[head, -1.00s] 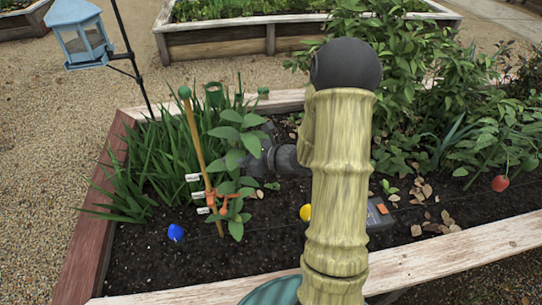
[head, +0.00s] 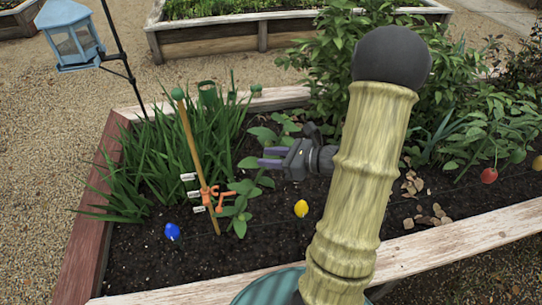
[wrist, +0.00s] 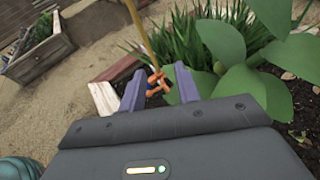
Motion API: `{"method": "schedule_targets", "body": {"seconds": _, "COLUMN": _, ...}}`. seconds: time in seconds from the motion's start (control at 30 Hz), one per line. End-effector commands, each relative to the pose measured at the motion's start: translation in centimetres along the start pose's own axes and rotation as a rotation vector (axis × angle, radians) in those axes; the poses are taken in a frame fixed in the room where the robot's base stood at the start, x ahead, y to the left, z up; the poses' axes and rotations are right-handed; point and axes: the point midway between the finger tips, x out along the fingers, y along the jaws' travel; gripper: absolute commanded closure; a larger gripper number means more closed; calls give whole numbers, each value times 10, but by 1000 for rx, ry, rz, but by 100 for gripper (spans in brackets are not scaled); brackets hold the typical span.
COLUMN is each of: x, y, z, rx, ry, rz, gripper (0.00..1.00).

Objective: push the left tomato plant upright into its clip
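The left tomato plant (head: 241,208) has broad green leaves and leans to the right of a wooden stake (head: 188,137). An orange clip (head: 210,196) sits low on the stake, its prongs spread to the right. I cannot tell whether the stem touches it. My gripper (head: 261,158) points left among the upper leaves, right of the stake, its fingers apart with nothing seen between them. In the wrist view the fingers frame the distant clip (wrist: 158,84), and large plant leaves (wrist: 245,65) lie to the right, outside the fingers.
A blue object (head: 172,231) and a yellow object (head: 301,208) lie on the soil. White labels stand by the stake. Strappy green leaves (head: 140,165) grow behind it. The wooden bed rim (head: 455,245) runs along the front. My arm hides some soil.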

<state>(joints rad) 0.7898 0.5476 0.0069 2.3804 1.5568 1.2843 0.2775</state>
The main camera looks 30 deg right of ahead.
Motion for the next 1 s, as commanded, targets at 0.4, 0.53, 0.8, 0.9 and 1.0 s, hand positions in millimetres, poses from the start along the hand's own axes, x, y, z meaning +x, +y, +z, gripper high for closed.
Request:
{"method": "schedule_targets", "body": {"seconds": 0.4, "x": 9, "y": 19, "z": -1, "rx": -56, "ry": 53, "rz": 77, "gripper": 67}}
{"method": "schedule_targets", "body": {"seconds": 0.53, "x": 20, "y": 62, "z": -8, "rx": -202, "ry": 175, "rz": 249, "gripper": 67}}
{"method": "schedule_targets", "body": {"seconds": 0.8, "x": 10, "y": 143, "z": -39, "rx": -728, "ry": 485, "rz": 694, "gripper": 67}}
{"method": "schedule_targets", "body": {"seconds": 0.9, "x": 0, "y": 154, "z": -48, "rx": -961, "ry": 574, "rz": 838, "gripper": 67}}
{"method": "schedule_targets", "body": {"seconds": 1.0, "x": -8, "y": 158, "z": -52, "rx": -1212, "ry": 645, "rz": 967, "gripper": 67}}
